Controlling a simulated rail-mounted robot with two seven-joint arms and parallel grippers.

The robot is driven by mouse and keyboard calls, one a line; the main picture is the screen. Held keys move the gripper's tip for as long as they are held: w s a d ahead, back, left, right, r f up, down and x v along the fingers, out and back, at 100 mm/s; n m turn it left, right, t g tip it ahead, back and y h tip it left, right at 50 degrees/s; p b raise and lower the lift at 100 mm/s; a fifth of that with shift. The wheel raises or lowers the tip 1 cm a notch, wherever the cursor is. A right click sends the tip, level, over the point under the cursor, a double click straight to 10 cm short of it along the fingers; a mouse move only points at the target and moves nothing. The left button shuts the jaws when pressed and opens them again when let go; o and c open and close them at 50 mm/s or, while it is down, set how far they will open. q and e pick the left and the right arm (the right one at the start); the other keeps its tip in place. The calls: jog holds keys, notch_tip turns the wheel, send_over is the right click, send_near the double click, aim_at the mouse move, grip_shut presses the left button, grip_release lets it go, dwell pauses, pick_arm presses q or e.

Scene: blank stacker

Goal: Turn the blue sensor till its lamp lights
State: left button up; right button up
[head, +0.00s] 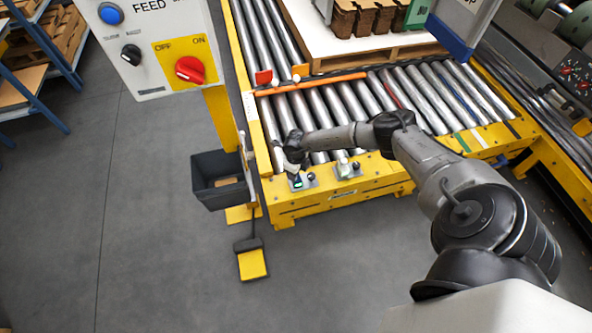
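A small sensor on a grey bracket (303,183) sits on the yellow front rail of the roller conveyor, at its left end. A green spot shows on it; the sensor's blue colour is too small to make out. My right gripper (295,168) points down at this sensor from above, and its fingers hide part of it. Whether they are open or shut on it is too small to tell. A second small sensor (347,170) stands on the rail to the right, apart from the gripper. My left gripper is not in view.
The roller conveyor (330,105) lies behind the sensors, with an orange bar across it. A control box (150,45) on a yellow post, a dark bin (218,180) and a yellow foot pedal (252,264) are at left. The floor in front is clear.

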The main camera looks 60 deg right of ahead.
jog(key=shift+r, duration=0.35)
notch_tip(320, 180, up, 13)
jog(key=p, duration=0.7)
dwell(0.4)
